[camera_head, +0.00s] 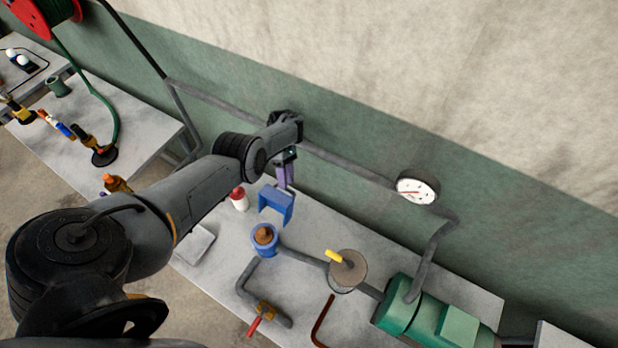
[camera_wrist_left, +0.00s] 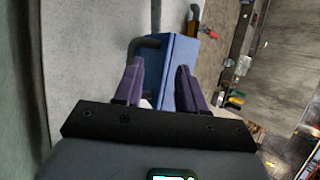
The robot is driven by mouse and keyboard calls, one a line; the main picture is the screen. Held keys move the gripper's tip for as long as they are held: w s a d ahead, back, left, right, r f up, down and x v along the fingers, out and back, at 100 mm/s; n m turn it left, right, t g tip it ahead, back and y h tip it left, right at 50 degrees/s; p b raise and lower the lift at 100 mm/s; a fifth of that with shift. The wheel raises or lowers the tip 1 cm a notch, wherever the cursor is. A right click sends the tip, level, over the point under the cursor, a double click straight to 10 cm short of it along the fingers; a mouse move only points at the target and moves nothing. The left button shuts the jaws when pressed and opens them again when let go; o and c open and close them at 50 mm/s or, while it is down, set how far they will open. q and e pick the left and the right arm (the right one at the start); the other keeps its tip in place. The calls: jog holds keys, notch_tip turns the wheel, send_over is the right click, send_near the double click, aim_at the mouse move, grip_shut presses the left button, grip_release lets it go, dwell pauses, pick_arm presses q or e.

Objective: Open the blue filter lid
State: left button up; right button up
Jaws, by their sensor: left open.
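The blue filter lid (camera_head: 276,203) is a blue angular piece just behind the blue filter cup (camera_head: 264,249) on the table. The cup's top is uncovered and a brown insert (camera_head: 264,235) shows in it. I cannot tell whether lid and cup touch. My left gripper (camera_head: 286,185), with purple fingers, points down at the lid's back upper edge. In the left wrist view the lid (camera_wrist_left: 176,62) lies beyond and between the spread fingertips (camera_wrist_left: 158,68). The gripper is open; contact with the lid is unclear. My right gripper is not in view.
A red-and-white bottle (camera_head: 239,199) stands left of the lid. A pipe with a red-handled valve (camera_head: 262,314), a round part with a yellow handle (camera_head: 347,272) and a green motor-like cylinder (camera_head: 398,308) lie to the front and right. The wall with a gauge (camera_head: 417,187) is close behind.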

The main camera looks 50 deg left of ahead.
pick_arm(q)
jog(key=w+d+r+p, duration=0.3)
jog(key=d+r, duration=0.3)
jog(key=d, duration=0.4)
jog(key=shift+p, duration=0.45)
jog(key=shift+a+f, duration=0.1)
jog(key=shift+a, duration=0.05)
